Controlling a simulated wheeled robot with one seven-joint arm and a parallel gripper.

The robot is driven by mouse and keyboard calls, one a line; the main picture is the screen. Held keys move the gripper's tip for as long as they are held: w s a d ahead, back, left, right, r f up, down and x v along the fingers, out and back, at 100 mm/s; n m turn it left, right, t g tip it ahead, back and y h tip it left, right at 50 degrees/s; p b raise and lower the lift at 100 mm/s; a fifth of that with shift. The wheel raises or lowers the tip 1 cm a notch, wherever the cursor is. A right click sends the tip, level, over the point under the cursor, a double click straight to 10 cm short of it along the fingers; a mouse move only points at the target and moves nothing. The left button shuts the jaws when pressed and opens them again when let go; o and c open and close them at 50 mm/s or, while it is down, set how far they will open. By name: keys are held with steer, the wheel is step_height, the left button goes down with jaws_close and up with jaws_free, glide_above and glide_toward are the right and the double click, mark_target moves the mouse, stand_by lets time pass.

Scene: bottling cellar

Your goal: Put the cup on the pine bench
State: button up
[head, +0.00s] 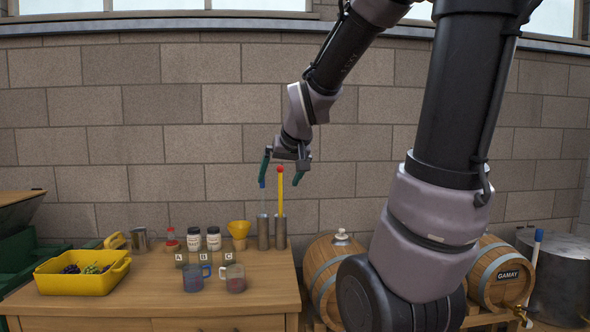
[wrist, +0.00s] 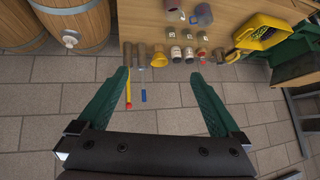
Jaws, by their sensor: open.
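The pine bench (head: 150,294) is a light wooden table with drawers along the wall; its top also shows in the wrist view (wrist: 150,22). Two handled cups stand near its middle: a blue one (head: 194,279) and a clear one with dark red contents (head: 234,280). They show in the wrist view as the blue cup (wrist: 203,15) and the clear cup (wrist: 173,5). I cannot tell which one the task means. My gripper (head: 280,182) is open and empty, with green fingers, above the bench's back right. In the wrist view the fingers (wrist: 160,76) are wide apart.
Two metal cylinders (head: 263,232) hold upright sticks, one yellow with a red top (head: 280,190), close under my gripper. Behind the cups are a yellow funnel (head: 239,231), two jars (head: 213,238) and a metal jug (head: 139,240). A yellow crate (head: 85,283) holds grapes. Barrels (head: 332,270) stand at right.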

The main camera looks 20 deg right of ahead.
steer(key=s+a+r+m+g+y, duration=0.1)
steer(key=s+r, duration=0.3)
steer(key=s, duration=1)
steer(key=shift+s+a+m+y, duration=0.35)
steer(key=shift+a+m+y, duration=0.15)
steer(key=shift+a, duration=0.1)
